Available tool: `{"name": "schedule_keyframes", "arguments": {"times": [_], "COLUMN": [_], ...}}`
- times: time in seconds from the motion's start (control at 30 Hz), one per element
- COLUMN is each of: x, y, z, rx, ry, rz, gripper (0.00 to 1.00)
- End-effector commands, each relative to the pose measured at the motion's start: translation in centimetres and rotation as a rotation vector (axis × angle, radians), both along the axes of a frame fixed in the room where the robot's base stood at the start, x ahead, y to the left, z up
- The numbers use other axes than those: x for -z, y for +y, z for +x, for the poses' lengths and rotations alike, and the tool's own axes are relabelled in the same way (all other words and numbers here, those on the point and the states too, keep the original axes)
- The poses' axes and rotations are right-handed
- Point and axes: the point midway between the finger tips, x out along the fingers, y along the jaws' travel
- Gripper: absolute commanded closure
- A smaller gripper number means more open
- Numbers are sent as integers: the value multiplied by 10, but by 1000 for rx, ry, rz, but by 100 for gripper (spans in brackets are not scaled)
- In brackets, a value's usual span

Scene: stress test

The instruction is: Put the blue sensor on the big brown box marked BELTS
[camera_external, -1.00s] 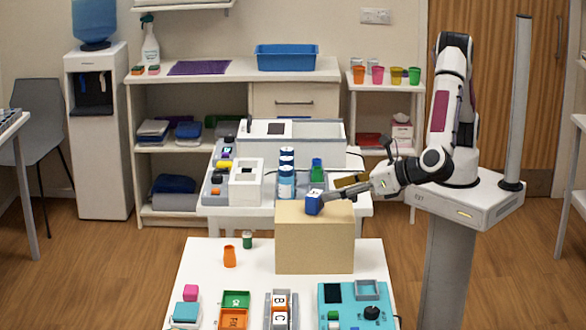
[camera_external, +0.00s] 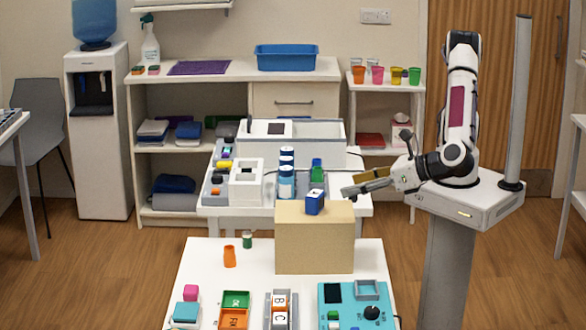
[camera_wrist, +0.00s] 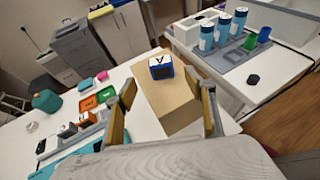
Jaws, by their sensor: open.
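The blue sensor (camera_external: 315,202), a small blue block with a white marked face, rests upright on top of the big brown box (camera_external: 314,246). No BELTS marking is readable on the faces I see. My gripper (camera_external: 352,192) is open and empty, to the right of the sensor and apart from it. In the wrist view the sensor (camera_wrist: 161,68) sits on the far part of the box top (camera_wrist: 168,105), beyond my gripper's two spread fingers (camera_wrist: 167,107).
The brown box stands on the white front table (camera_external: 212,262), with an orange cup (camera_external: 229,256) and a green-capped jar (camera_external: 247,240) to its left. A teal panel (camera_external: 352,310) lies in front.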

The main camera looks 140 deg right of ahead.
Motion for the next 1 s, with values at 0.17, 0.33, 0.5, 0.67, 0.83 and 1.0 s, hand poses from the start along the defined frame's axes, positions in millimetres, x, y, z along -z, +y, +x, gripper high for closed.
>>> {"name": "schedule_keyframes", "arguments": {"times": [0.17,0.33,0.5,0.67,0.83,1.0], "x": [0,-4,-20,-48,-86,-123], "y": [0,-1,-4,-4,1,11], "z": [0,4,21,46,69,79], "rx": [0,-23,-129,-316,-563,-803], "ry": [0,5,29,75,140,211], "rz": [0,0,-5,-37,-123,-255], "gripper": [45,45,45,45,45,45]}}
